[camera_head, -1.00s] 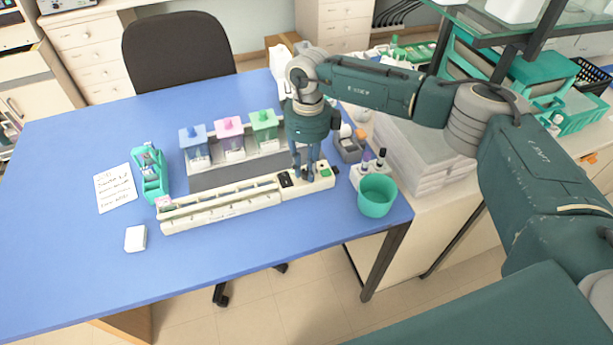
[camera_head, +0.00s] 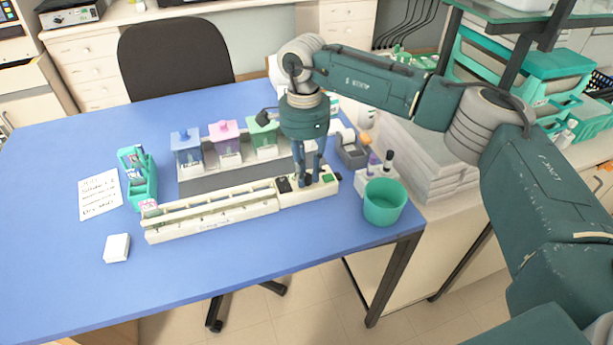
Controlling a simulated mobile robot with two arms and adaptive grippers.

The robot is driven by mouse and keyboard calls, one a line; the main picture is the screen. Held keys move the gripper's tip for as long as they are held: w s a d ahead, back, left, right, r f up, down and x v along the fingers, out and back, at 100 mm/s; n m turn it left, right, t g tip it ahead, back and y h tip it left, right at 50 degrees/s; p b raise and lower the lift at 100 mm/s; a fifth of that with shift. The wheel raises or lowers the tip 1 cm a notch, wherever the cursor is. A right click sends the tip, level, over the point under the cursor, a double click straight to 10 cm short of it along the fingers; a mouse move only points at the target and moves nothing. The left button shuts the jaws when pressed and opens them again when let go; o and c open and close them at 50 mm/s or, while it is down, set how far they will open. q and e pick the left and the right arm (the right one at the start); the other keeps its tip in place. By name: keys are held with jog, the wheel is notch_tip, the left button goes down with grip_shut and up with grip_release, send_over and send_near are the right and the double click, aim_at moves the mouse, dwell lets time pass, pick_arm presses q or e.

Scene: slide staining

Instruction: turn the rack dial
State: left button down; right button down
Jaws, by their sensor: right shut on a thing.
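The long cream staining rack (camera_head: 215,218) lies across the blue table, with a control block (camera_head: 310,193) at its right end. That block carries a black panel (camera_head: 283,185) and a small green patch (camera_head: 329,177). My right gripper (camera_head: 309,182) points down onto the block between these two, its fingers close together. It is shut on the rack dial, which the fingertips hide almost fully. My left gripper is not in view.
Blue, pink and green lidded jars (camera_head: 224,144) stand behind the rack. A green cup (camera_head: 384,203) and bottles (camera_head: 373,162) stand close to the right. A white box (camera_head: 117,248) and a note (camera_head: 99,194) lie left. The front of the table is clear.

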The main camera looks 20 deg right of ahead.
jog(key=shift+w+r+n+b, duration=0.1)
jog(key=shift+n+b, duration=0.3)
jog(key=shift+n, duration=0.4)
jog(key=c, duration=1.8)
grip_release()
jog(key=r, duration=1.2)
jog(key=shift+w+a, duration=0.1)
jog(key=shift+w, duration=0.1)
jog(key=shift+r, duration=0.1)
